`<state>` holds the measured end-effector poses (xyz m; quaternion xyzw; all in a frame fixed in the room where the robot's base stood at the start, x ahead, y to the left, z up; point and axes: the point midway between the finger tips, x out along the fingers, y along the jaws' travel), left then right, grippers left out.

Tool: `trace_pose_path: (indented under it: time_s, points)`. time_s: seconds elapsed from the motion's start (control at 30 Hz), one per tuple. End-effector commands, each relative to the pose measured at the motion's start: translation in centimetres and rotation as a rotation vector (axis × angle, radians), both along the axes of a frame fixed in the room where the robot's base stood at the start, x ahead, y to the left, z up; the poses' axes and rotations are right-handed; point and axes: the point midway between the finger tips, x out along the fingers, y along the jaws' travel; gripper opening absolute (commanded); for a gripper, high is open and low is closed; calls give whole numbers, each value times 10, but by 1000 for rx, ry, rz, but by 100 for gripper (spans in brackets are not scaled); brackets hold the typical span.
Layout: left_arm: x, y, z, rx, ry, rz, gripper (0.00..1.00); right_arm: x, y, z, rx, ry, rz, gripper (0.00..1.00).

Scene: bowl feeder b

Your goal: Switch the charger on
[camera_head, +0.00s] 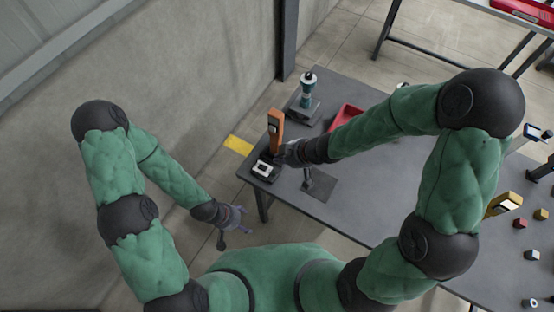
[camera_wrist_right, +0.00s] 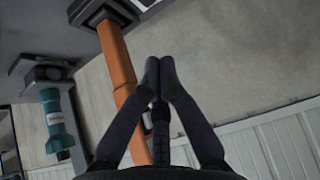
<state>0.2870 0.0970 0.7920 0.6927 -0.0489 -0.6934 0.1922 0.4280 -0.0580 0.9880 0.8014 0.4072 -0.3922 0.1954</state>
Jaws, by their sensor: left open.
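The charger is most likely the small black box with a white top face (camera_head: 263,170) at the table's near left corner. A white and dark corner at the top edge of the right wrist view (camera_wrist_right: 146,3) may be part of it. An orange tool (camera_head: 275,128) stands upright just behind it; it shows as a long orange bar in the right wrist view (camera_wrist_right: 118,75). My right gripper (camera_head: 281,155) is close beside both; its fingertips (camera_wrist_right: 158,62) meet with nothing visible between them. Any switch is too small to tell. My left gripper (camera_head: 241,220) is open, low and off the table.
A teal tool (camera_head: 307,92) stands on a dark block behind, near a red tray (camera_head: 345,117). A dark mat (camera_head: 318,187) with a small upright post lies right of the box. Several small blocks and a yellow device (camera_head: 503,204) are at far right. The table's middle (camera_head: 375,185) is clear.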

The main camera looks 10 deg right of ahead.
Motion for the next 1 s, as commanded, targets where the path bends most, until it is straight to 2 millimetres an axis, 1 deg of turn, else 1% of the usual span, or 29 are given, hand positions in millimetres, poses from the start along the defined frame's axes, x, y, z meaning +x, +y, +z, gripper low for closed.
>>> trace_pose_path:
  time_s: [0.33,0.47,0.57,0.67,1.0]
  points:
    - [0,0,0,0,0,1,74,0,0,1,-2,-5,7,0]
    - [0,0,-3,0,0,1,74,2,2,-3,-2,-5,7,0]
    - [0,0,-10,0,0,0,74,4,7,-11,-2,-5,6,0]
    - [0,0,-20,0,0,0,74,9,13,-23,-2,-4,7,0]
    - [0,0,-55,0,0,0,74,29,41,-67,-2,-4,8,0]
